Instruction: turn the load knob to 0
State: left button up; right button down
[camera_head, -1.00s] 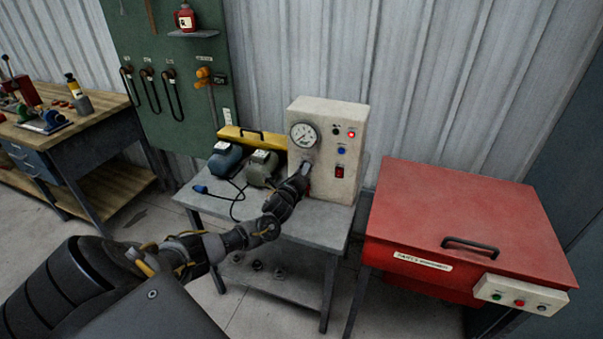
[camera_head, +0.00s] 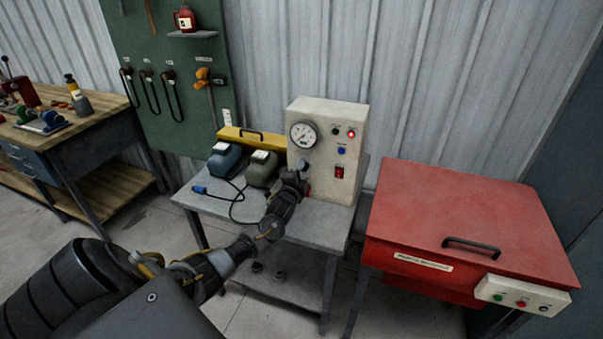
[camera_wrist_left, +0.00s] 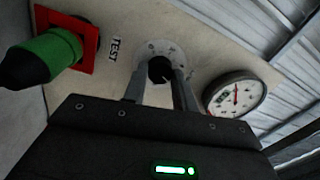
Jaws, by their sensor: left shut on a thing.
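The load knob (camera_wrist_left: 159,69) is a black knob on a pale round dial plate with small marks, on the front of the cream test box (camera_head: 326,132). My left gripper (camera_wrist_left: 158,84) has a finger on each side of the knob and is shut on it in the left wrist view. The wrist view is tilted, and I cannot read which mark the knob points to. In the head view my left gripper (camera_head: 303,172) is at the box front below the gauge and mostly hides the knob. My right gripper is not in view.
A round gauge (camera_head: 303,135) sits above the knob; it also shows in the wrist view (camera_wrist_left: 235,95). A green and black plug (camera_wrist_left: 38,60) on a red square is near the knob. Motors (camera_head: 227,160) stand left on the grey table (camera_head: 318,222). A red cabinet (camera_head: 460,210) is at right.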

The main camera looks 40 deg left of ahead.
pick_arm(q)
jog(key=n, duration=0.3)
jog(key=shift+n, duration=0.4)
jog(key=n, duration=0.3)
jog(key=shift+n, duration=0.4)
jog(key=n, duration=0.3)
jog(key=shift+r+n+g, duration=0.1)
jog(key=shift+n+g, duration=0.2)
jog(key=shift+n, duration=0.1)
jog(key=n, duration=0.4)
jog(key=shift+p, duration=0.4)
jog(key=n, duration=0.5)
jog(key=shift+p, duration=0.3)
jog(key=n, duration=0.3)
jog(key=shift+r+p, duration=0.1)
jog(key=shift+p, duration=0.2)
jog(key=n+p, duration=0.1)
jog(key=n, duration=0.3)
jog(key=shift+n, duration=0.3)
jog(key=shift+n+h+p, duration=0.3)
jog(key=shift+n+h, duration=0.1)
jog(key=shift+n, duration=1.2)
